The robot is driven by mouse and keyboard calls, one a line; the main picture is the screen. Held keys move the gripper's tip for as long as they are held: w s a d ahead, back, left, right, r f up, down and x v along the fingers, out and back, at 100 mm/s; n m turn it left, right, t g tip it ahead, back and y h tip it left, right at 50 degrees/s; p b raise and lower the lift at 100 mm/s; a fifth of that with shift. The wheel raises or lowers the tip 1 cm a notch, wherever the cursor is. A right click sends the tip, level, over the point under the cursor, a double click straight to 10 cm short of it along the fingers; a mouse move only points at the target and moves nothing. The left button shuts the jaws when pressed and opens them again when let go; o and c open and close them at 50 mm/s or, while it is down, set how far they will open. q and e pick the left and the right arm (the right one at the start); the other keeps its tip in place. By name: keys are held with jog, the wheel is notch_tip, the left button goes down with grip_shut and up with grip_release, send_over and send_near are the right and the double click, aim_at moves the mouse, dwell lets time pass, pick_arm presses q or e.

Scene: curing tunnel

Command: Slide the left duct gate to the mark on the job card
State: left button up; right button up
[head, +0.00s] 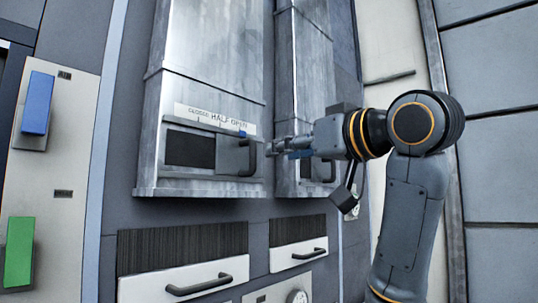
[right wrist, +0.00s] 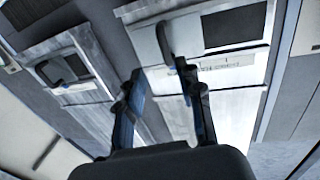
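The left duct (head: 210,60) has a gate plate (head: 228,157) with a dark upright handle (head: 252,157), right of a dark opening. A scale strip (head: 190,111) above reads CLOSED, HALF, OPEN; a small blue pointer (head: 242,134) sits below OPEN. My right gripper (head: 275,148) is just right of the handle. In the right wrist view my right gripper (right wrist: 162,75) is open, fingers apart, with the handle (right wrist: 164,42) just beyond the fingertips and nothing held. I cannot tell whether a finger touches it. I see no job card and no left gripper.
A second duct (head: 305,70) stands to the right, partly behind my right arm; its handle shows in the right wrist view (right wrist: 48,72). Drawers with handles (head: 200,285) are below. A left panel carries a blue switch (head: 38,103) and a green one (head: 18,252).

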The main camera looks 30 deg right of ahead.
jog(key=shift+s+d, duration=0.15)
jog(key=shift+s, duration=0.8)
jog(key=shift+s+d, duration=0.1)
jog(key=shift+s, duration=0.85)
